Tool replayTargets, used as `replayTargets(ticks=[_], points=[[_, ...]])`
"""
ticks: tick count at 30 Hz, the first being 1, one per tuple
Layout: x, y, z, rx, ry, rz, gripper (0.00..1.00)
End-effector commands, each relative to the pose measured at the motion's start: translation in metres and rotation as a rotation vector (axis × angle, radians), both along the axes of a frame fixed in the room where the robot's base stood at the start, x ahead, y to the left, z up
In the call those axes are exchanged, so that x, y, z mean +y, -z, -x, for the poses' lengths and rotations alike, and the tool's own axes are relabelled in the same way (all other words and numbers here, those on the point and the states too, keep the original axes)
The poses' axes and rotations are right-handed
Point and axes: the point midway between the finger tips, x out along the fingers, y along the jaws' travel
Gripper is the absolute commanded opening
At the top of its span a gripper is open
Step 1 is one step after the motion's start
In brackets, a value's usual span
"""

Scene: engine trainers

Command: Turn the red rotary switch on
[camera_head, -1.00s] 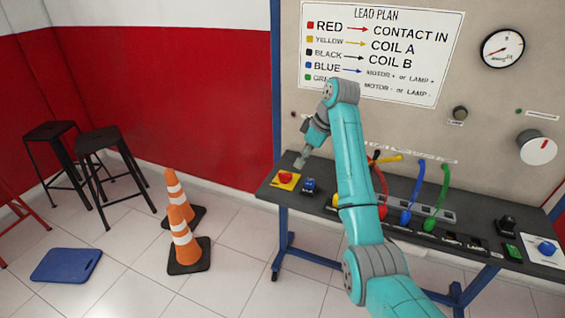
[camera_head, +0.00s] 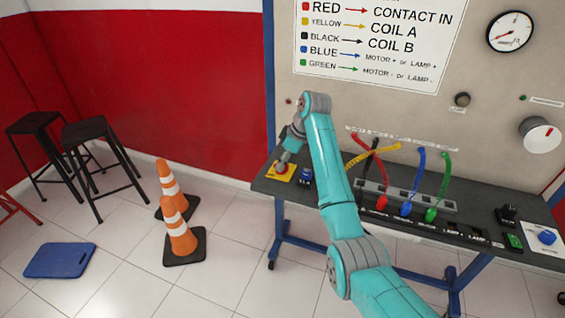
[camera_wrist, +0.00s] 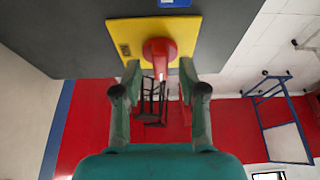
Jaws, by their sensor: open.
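The red rotary switch (camera_wrist: 160,52) sits on a yellow plate (camera_wrist: 122,38) at the table's left end. In the wrist view its round base and narrow red handle show between my two fingers. My gripper (camera_wrist: 160,84) is open, with one finger on each side of the handle; I cannot tell whether either finger touches it. In the head view my gripper (camera_head: 282,165) is right over the switch and hides most of it. The yellow plate shows around it.
A blue switch (camera_head: 306,175) stands just right of the yellow plate on the dark table (camera_head: 330,198). Coloured leads rise from the table farther right. Orange cones (camera_head: 178,235) stand on the floor left of the table.

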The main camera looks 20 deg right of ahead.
Motion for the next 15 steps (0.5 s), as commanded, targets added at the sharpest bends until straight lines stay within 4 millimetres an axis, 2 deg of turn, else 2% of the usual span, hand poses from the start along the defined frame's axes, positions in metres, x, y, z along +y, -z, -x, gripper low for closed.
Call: replayTargets(ticks=[4, 12, 13, 15], points=[[0.0025, 0.0078, -0.002, 0.0, 0.0, 0.0, 0.42], [0.003, 0.0089, -0.0023, -0.001, 0.0, 0.001, 0.42], [0.003, 0.0089, -0.0023, -0.001, 0.0, 0.001, 0.39], [0.0031, 0.0088, -0.0023, -0.001, 0.0, 0.001, 0.22]])
